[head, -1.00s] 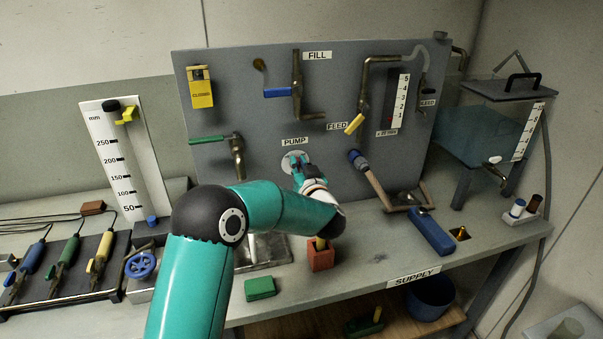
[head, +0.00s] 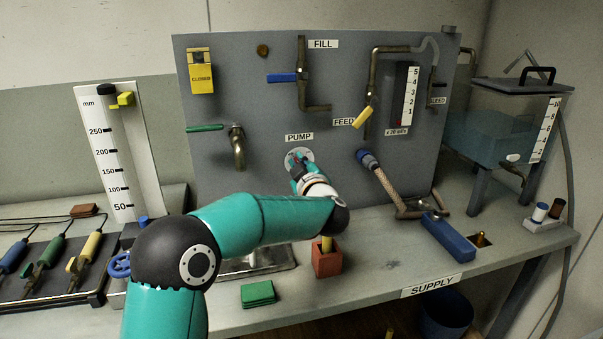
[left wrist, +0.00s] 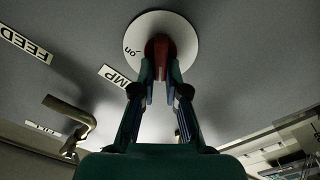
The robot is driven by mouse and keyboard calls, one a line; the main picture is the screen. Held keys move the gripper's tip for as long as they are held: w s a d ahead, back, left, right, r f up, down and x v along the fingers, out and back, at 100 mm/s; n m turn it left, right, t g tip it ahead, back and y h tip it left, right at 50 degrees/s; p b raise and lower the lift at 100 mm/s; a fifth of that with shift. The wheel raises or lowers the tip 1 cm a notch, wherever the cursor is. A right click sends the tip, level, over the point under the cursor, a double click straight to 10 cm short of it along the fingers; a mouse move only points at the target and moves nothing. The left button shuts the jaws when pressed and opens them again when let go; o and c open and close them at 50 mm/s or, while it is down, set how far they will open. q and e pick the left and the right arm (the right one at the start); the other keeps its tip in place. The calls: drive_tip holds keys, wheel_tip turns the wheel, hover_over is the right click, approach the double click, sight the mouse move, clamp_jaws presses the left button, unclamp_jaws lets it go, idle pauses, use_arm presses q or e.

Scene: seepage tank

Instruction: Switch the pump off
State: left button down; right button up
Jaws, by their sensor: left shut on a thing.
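The pump switch is a red knob (left wrist: 160,47) on a round pale plate (left wrist: 185,28) marked "on", seen in the left wrist view. In the head view the plate (head: 306,154) sits on the grey panel under the PUMP label (head: 299,137). My left gripper (left wrist: 160,72) is shut on the red knob, one finger on each side. In the head view my left gripper (head: 297,164) reaches the plate and hides most of the knob. My right gripper is in neither view.
The grey panel (head: 270,110) also carries a green-handled tap (head: 237,150), a blue fill lever (head: 281,78) and a yellow feed lever (head: 362,117).

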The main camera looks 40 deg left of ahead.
use_arm(q)
drive_tip(key=shift+f+n, duration=0.25)
drive_tip(key=shift+n, duration=0.15)
drive_tip(key=c, duration=1.2)
unclamp_jaws()
drive_tip(key=shift+s, duration=0.1)
drive_tip(key=shift+r, duration=0.1)
drive_tip(key=v, duration=1.2)
